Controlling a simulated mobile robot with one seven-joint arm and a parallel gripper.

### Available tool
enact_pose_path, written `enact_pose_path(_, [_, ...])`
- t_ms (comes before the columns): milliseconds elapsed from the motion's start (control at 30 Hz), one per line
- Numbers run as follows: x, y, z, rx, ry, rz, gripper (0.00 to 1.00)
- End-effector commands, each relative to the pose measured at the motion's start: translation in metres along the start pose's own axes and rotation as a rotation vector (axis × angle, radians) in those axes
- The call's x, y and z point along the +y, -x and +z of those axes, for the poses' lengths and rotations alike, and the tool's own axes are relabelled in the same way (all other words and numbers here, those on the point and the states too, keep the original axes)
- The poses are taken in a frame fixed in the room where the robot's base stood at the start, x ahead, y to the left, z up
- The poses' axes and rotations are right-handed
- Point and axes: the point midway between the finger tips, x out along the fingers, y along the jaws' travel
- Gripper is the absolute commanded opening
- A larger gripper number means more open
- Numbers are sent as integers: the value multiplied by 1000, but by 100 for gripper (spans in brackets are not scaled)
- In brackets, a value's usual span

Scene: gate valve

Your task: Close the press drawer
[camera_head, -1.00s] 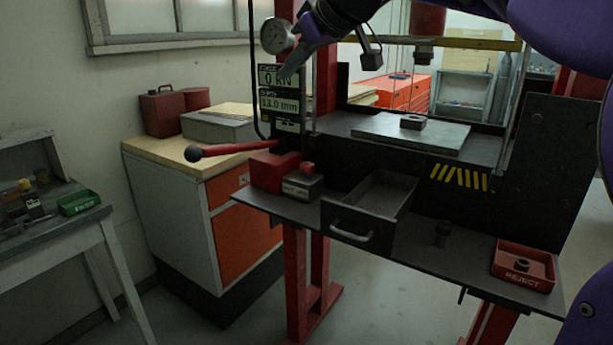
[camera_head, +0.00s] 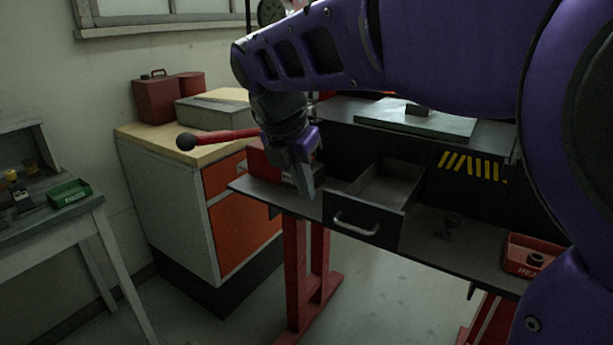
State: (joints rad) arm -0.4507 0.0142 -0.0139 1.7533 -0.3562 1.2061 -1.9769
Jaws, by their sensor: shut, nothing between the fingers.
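The press drawer (camera_head: 368,209) is a dark metal box, pulled out from the press's black front panel over the shelf. Its top is open and I see no object inside. A light grey bar handle (camera_head: 356,224) is on its front face. My gripper (camera_head: 308,193) points down, just left of the drawer's front corner and above the shelf's left part. Its fingers are shut and empty. It looks apart from the drawer, though the depth gap is hard to judge. My purple arm hides much of the press's upper part.
A red lever with a dark ball (camera_head: 186,142) sticks out left of the press. A red box (camera_head: 262,160) is partly behind my gripper. A small dark knob (camera_head: 450,224) and a red reject tray (camera_head: 527,256) are on the shelf (camera_head: 424,243) to the right. The floor in front is clear.

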Motion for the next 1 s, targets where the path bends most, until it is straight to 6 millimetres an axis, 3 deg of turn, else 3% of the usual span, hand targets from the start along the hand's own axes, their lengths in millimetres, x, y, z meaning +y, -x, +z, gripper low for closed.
enact_pose_path(167, [0,-23,-2,1,2,-3,0])
enact_pose_path(533, [0,-101,-2,2,1,-3,0])
enact_pose_path(733, [1,-109,27,-1,-3,1,0])
enact_pose_path(1000, [1,-113,37,0,-1,2,0])
